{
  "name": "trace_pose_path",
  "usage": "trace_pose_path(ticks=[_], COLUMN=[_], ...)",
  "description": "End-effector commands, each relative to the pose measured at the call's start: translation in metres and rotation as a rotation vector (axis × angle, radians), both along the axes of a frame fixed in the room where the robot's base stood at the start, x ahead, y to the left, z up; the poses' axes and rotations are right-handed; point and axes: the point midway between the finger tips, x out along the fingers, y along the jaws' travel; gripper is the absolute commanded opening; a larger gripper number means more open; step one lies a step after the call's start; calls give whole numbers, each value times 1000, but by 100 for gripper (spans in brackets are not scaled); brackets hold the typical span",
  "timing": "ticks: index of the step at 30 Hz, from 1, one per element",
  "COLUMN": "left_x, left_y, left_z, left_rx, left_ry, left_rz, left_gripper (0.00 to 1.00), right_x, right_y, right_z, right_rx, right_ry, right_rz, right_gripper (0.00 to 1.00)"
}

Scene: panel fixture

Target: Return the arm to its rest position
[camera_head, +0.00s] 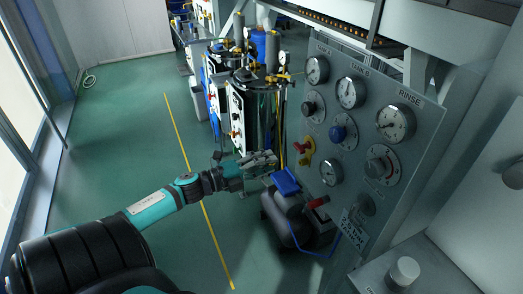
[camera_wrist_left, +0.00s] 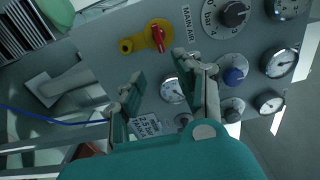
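My left arm (camera_head: 152,208), turquoise and dark grey, comes in from the lower left and stretches toward the panel fixture (camera_head: 333,110). My left gripper (camera_head: 258,161) is in front of the panel's left edge, apart from it as far as I can tell. In the left wrist view its two fingers (camera_wrist_left: 165,73) are spread wide, with nothing between them. The panel's red-handled main air valve on a yellow body (camera_wrist_left: 143,40) lies beyond the fingertips; it also shows in the head view (camera_head: 304,151). My right gripper is not in view.
The panel carries several round gauges (camera_head: 395,123) and knobs, including a blue knob (camera_head: 338,133). A dark tank (camera_head: 290,219) with a blue hose stands below my left gripper. Tanks and equipment (camera_head: 240,110) stand behind.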

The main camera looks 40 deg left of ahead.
Motion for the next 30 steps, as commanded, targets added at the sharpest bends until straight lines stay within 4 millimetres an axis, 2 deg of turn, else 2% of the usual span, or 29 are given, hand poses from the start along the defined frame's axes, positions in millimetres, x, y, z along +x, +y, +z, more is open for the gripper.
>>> trace_pose_path(ticks=[6,23,26,29,30], left_x=[-14,-14,-14,-18,-21], left_y=[6,6,14,33,42], left_z=[0,-1,-16,-58,-81], left_rx=[1,-1,-34,-117,-163], left_ry=[1,3,32,110,155], left_rz=[0,3,39,133,185], left_gripper=[35,35,35,35,35], right_x=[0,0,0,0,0], right_y=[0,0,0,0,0], right_z=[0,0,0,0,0], right_rx=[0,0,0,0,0], right_ry=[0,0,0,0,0], right_rz=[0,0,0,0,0], right_gripper=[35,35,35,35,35])
